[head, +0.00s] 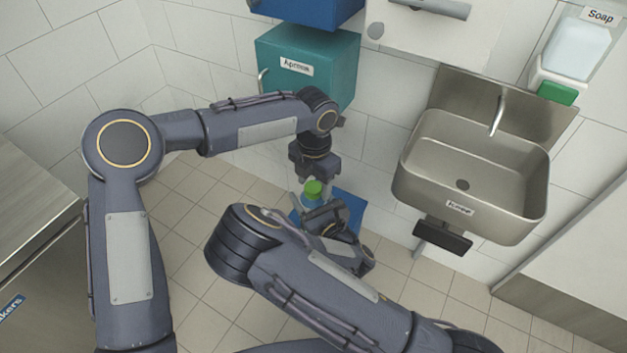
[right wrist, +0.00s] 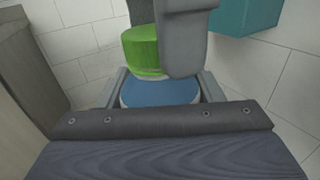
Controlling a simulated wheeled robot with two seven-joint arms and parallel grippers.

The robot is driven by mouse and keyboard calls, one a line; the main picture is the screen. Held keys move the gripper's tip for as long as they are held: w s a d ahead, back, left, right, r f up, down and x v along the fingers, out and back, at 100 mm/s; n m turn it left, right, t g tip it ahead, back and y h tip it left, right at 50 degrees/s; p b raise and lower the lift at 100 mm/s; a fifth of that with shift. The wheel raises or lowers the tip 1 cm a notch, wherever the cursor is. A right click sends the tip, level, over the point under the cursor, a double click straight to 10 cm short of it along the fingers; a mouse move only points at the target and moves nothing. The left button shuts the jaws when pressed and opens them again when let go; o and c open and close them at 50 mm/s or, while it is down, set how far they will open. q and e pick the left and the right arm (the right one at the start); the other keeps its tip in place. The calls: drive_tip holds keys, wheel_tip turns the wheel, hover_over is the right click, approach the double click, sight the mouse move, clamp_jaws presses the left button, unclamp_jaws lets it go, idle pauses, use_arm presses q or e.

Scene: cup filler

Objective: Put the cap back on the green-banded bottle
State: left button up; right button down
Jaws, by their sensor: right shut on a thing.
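A green cap-like piece (head: 313,187) shows below my left gripper (head: 308,179), whose fingers point down. In the right wrist view the green piece (right wrist: 143,50) is close beside a grey finger of my left gripper (right wrist: 185,40); I cannot tell whether that gripper grips it. My right gripper (head: 322,212) is shut around a round piece with a blue top and pale rim (right wrist: 160,92), just below the green piece. This looks like the bottle, but its body and any green band are hidden. I cannot tell whether the green piece touches the blue top.
A teal box (head: 330,68) on the wall is behind my left arm, with a blue box (head: 310,8) above. A steel sink (head: 465,215) and soap dispenser (head: 570,60) are at right. A blue item (head: 349,203) is low behind my grippers. A steel counter (head: 35,215) is at left.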

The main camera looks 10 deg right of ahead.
use_arm(q)
drive_tip(key=shift+o, duration=0.4)
drive_tip(key=shift+r, duration=0.1)
drive_tip(key=shift+r, duration=0.3)
wheel_tip(320, 180, up, 11)
drive_tip(key=shift+r, duration=0.1)
idle(0.4)
